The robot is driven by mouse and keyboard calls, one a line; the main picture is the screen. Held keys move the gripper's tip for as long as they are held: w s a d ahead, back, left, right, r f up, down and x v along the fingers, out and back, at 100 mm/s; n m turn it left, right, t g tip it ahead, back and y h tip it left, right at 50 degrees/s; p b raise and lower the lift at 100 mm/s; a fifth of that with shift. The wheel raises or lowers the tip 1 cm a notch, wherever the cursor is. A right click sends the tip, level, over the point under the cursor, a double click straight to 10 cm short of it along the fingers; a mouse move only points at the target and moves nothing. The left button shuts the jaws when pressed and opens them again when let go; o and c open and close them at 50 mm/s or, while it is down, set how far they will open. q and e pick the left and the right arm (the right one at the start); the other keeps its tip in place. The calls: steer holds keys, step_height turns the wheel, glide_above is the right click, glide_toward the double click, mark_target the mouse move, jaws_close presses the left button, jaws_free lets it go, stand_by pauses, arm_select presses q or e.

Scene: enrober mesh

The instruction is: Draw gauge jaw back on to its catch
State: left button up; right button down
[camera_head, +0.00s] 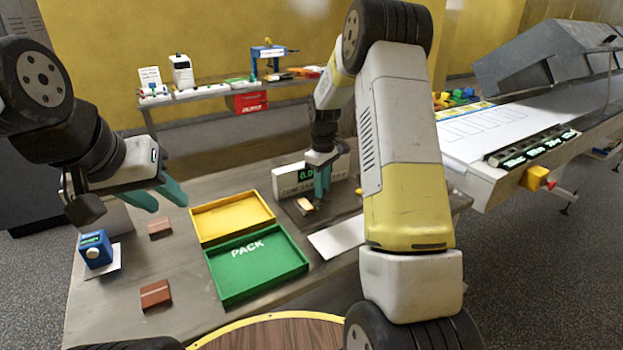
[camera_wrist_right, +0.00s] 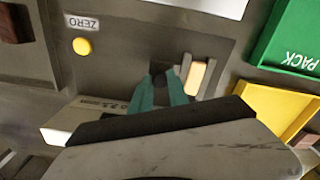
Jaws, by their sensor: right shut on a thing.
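The gauge is a dark plate (camera_wrist_right: 120,55) with a yellow button (camera_wrist_right: 82,46) marked ZERO and a white housing (camera_head: 287,181) with a green display. In the right wrist view, a cream piece (camera_wrist_right: 196,78) sits beside a grey upright jaw (camera_wrist_right: 185,66). My right gripper (camera_head: 321,196) is low over the plate, in front of the housing. In the right wrist view its teal fingers (camera_wrist_right: 158,80) are shut on a small dark part beside the jaw, mostly hidden by the fingers. My left gripper (camera_head: 171,207) is open and empty above the table's left side.
A yellow tray (camera_head: 268,212) and a green PACK tray (camera_head: 214,281) lie left of the gauge. Two brown blocks (camera_head: 156,294) and a blue device (camera_head: 96,249) are further left. A white sheet (camera_head: 338,237) lies in front. A conveyor (camera_head: 500,125) stands at the right.

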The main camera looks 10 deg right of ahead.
stand_by(0.4)
steer(key=d, duration=0.1)
steer(key=w+d, duration=0.1)
steer(key=d, duration=0.3)
steer(key=shift+w+r, duration=0.1)
steer(key=shift+w, duration=0.3)
steer(key=c, duration=1.3)
jaws_free()
steer(key=shift+o, duration=0.2)
step_height(320, 180, up, 8)
